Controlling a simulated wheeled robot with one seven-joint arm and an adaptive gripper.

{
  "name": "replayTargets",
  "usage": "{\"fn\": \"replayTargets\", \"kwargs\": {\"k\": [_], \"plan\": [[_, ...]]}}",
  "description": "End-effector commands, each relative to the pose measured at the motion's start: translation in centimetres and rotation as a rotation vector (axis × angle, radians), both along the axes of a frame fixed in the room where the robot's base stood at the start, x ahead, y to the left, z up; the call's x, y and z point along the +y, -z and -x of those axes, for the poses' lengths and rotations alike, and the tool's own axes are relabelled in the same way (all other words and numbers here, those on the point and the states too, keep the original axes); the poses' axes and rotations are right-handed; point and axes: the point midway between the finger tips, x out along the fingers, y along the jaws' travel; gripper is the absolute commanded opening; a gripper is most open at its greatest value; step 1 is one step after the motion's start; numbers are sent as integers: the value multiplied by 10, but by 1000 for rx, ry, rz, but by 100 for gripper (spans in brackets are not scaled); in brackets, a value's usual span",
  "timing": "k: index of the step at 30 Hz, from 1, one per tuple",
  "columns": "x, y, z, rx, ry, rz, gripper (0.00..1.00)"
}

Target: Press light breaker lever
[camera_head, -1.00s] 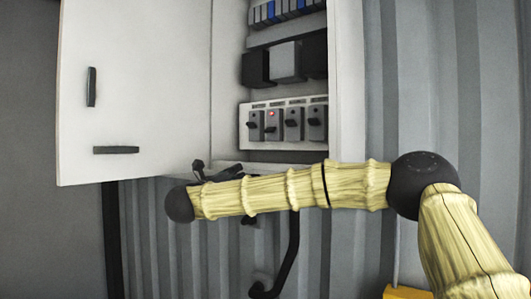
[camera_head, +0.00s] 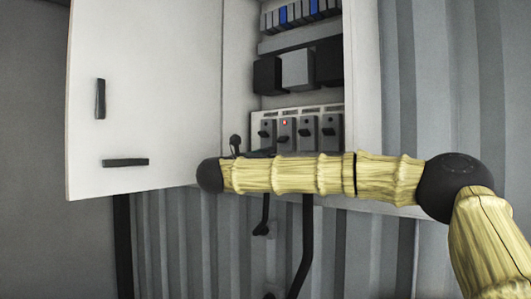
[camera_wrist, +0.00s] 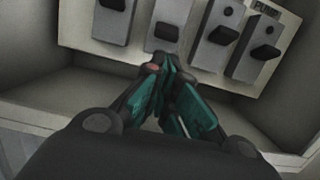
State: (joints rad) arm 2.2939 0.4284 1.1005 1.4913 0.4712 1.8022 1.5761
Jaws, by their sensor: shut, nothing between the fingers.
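A row of grey breakers with dark levers sits on a pale panel (camera_head: 297,113) inside the open white cabinet. In the head view the second breaker from the left (camera_head: 286,134) has a small red light. I cannot read which breaker is the light breaker. In the wrist view my gripper (camera_wrist: 166,62) is shut and empty. Its tips are just below the second visible breaker (camera_wrist: 167,14), whose lever (camera_wrist: 166,31) is close above them. I cannot tell if they touch. In the head view the fingers are mostly hidden behind my arm.
The cabinet door (camera_head: 145,90) stands open at the left, with two dark handles. A cabinet ledge (camera_wrist: 60,80) lies below the panel. Dark modules (camera_head: 298,68) and a row of blue and grey units sit above. In the wrist view the rightmost breaker (camera_wrist: 262,50) is beside a partly readable "PUMP" label.

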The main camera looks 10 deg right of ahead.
Motion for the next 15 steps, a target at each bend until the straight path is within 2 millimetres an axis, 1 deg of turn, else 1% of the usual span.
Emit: {"fn": "replayTargets", "kwargs": {"k": [1, 6, 10, 15], "plan": [[-8, -6, -5, 2, 2, -1, 0], [-27, -9, -21, 3, 0, 0, 0], [-38, -11, -29, 2, 1, 0, 0], [-45, -11, -36, 2, -1, 1, 0]]}}
